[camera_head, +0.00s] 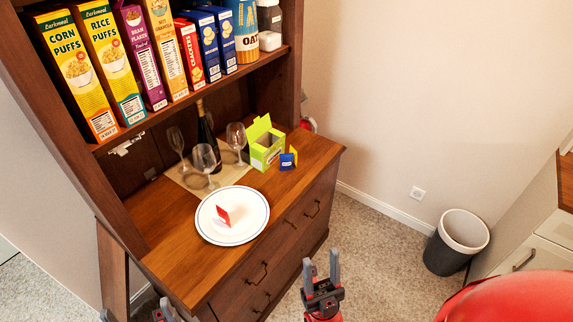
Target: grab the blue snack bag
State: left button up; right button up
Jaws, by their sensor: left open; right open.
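The blue snack bag (288,160) is a small blue packet with a yellow part. It stands on the wooden counter (310,155), just right of an open green box (265,145). My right gripper (321,268) is open and empty, in front of the hutch's drawers and well below the bag in the picture. My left gripper (164,310) shows only in part at the bottom edge, left of the right one and far from the bag. It is open, and most of it is cut off by the frame.
A white plate (245,236) with a small red packet (223,215) lies in front of the bag. Several wine glasses (205,158) and a dark bottle (206,135) stand to its left. Cereal boxes (78,75) fill the shelf above. A bin (457,242) stands on the floor at right.

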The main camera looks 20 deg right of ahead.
aim_at(286, 159)
jog(key=i+l+u, duration=0.15)
jog(key=l, duration=0.45)
jog(key=i+l+u, duration=0.15)
jog(key=l, duration=0.45)
jog(key=i+l+u, duration=0.1)
jog(key=l, duration=0.55)
jog(key=i+l+u, duration=0.15)
jog(key=l, duration=0.5)
jog(key=i+l, duration=0.2)
jog(key=i, duration=0.15)
